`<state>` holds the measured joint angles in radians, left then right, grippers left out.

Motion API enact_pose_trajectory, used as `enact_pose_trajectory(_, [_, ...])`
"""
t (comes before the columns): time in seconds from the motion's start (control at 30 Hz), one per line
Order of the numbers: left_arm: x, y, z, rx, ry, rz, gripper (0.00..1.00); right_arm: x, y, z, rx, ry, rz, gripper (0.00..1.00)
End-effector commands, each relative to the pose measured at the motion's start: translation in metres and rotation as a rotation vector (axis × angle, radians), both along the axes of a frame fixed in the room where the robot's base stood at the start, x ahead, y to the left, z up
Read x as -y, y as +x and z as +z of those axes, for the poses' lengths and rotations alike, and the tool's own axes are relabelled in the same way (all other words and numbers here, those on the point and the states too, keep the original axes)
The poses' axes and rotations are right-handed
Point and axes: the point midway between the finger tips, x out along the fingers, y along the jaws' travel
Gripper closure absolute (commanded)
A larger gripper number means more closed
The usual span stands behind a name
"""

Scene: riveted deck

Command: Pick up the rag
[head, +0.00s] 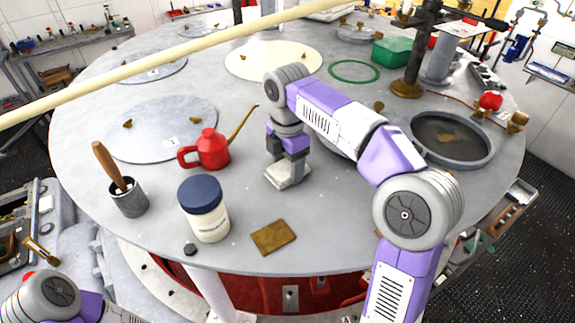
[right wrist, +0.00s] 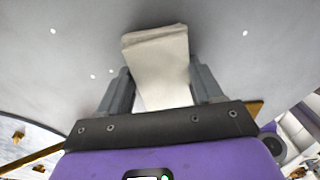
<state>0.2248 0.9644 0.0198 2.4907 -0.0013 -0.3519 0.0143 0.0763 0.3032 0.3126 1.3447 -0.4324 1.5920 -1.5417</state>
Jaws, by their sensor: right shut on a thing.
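The rag (head: 287,178) is an off-white folded cloth near the middle front of the round grey deck (head: 340,215). My right gripper (head: 288,162) points down over it and is shut on it. In the right wrist view the rag (right wrist: 158,62) sits between the two grey fingers of my right gripper (right wrist: 162,88) and extends past their tips. I cannot tell whether the rag touches the deck or is just above it. Only part of my left arm shows at the lower left of the head view; its gripper is out of view.
A red oil can (head: 211,149) stands left of the rag. A blue-lidded jar (head: 204,209), a grey cup with a wooden handle (head: 128,199) and a brown pad (head: 273,237) are in front. A pale pole (head: 150,74) crosses the upper left. A round grey tray (head: 487,150) lies right.

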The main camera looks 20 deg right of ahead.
Motion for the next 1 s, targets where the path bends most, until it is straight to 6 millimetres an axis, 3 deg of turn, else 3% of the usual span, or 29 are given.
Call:
enact_pose_trajectory(0.37, [0.000,0.000,-0.003,0.000,0.000,0.000,0.57,0.001,-0.002,0.035,0.005,0.000,-0.001,0.65])
enact_pose_trajectory(1.0, [0.000,0.000,-0.052,0.000,0.000,0.000,0.57,0.021,-0.145,0.032,0.005,-0.001,-0.001,0.65])
